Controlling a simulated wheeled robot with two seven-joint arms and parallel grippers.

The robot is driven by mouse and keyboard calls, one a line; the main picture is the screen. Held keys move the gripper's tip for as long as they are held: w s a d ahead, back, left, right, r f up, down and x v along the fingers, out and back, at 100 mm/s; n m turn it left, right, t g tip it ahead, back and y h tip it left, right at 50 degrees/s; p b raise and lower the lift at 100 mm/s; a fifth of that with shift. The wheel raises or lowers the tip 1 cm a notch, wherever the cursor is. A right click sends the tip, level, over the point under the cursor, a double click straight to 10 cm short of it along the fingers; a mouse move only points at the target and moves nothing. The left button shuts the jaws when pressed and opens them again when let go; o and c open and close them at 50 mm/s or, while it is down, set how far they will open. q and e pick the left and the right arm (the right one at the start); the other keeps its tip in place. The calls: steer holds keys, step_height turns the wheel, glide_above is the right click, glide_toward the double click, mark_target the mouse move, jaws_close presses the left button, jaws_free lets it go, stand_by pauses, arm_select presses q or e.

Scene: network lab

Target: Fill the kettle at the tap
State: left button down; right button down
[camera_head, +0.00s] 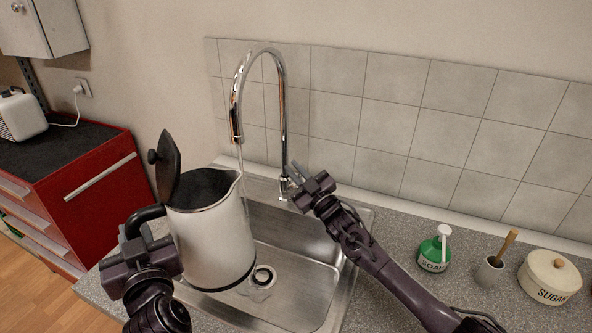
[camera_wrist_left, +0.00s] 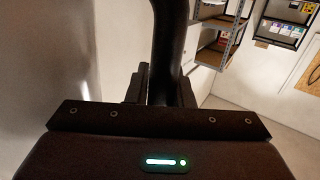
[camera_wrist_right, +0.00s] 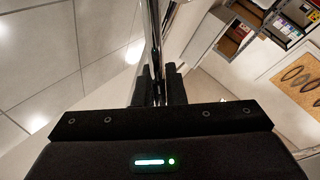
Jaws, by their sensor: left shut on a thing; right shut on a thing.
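The white kettle (camera_head: 211,238) is held upright over the sink (camera_head: 318,288), its black lid (camera_head: 168,167) standing open. My left gripper (camera_head: 138,243) is shut on the kettle's black handle (camera_head: 148,216); the handle also shows between the fingers in the left wrist view (camera_wrist_left: 167,50). The chrome tap (camera_head: 236,112) arches over, its outlet above the kettle's spout side. A thin stream of water (camera_head: 240,158) comes down from the outlet to the spout edge; the water level inside is hidden. My right gripper (camera_head: 298,186) is shut on the tap's lever at the column base, where the fingers partly hide it.
A green soap bottle (camera_head: 435,252), a brush in a cup (camera_head: 489,270) and a sugar pot (camera_head: 550,277) stand on the counter at the right. A tiled wall (camera_head: 390,115) is close behind the tap. A red drawer cabinet (camera_head: 88,190) stands at the left.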

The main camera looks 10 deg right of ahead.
arm_select(q)
steer(key=shift+r, duration=0.15)
arm_select(e)
steer(key=c, duration=1.8)
jaws_free()
